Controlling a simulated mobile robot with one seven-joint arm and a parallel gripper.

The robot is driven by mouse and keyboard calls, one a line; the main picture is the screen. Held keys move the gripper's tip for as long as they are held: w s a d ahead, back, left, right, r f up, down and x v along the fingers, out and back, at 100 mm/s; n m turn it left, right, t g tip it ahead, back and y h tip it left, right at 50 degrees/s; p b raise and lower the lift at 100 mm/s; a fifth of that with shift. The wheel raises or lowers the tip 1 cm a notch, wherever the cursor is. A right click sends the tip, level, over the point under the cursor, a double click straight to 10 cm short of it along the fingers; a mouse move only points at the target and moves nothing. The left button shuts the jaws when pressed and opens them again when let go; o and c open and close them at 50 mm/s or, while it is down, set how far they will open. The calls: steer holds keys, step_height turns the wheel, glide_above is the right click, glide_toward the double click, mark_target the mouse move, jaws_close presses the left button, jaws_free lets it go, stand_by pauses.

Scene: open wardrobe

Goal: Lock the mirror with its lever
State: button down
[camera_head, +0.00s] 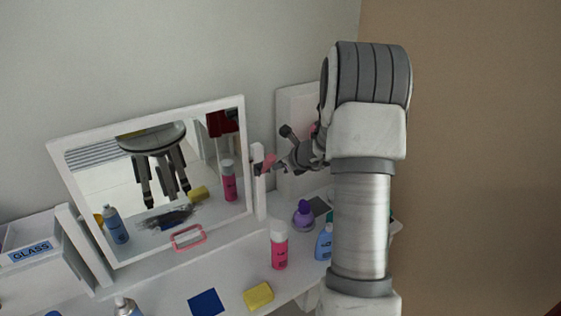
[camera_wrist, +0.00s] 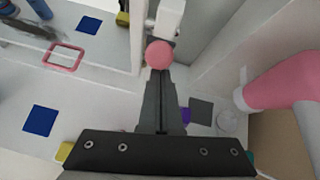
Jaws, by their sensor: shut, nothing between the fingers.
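The mirror (camera_head: 100,184) has a white frame and stands tilted between two white posts on a white table. Its right post (camera_head: 259,190) is beside my gripper (camera_head: 264,170). In the wrist view, the lever's round pink knob (camera_wrist: 159,55) shows just beyond my gripper's fingertips (camera_wrist: 160,73), below a white fitting (camera_wrist: 166,16) at the mirror's edge. My fingers are shut with nothing between them. The tips look very close to the knob; I cannot tell whether they touch it. In the head view, a small pink part beside the post is partly hidden by my gripper.
A pink bottle (camera_head: 279,248), a purple bottle (camera_head: 303,214) and a blue bottle (camera_head: 324,242) stand right of the mirror. A yellow sponge (camera_head: 258,296) and a blue square (camera_head: 206,303) lie in front. A GLASS box (camera_head: 45,270) is at left. A large pink object (camera_wrist: 285,80) is near my gripper's right.

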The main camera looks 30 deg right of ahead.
steer(key=shift+w+r+p, duration=0.35)
steer(key=shift+w+r, duration=0.2)
steer(key=shift+r, duration=0.05)
steer(key=shift+w+r, duration=0.1)
steer(key=shift+r, duration=0.05)
stand_by(0.3)
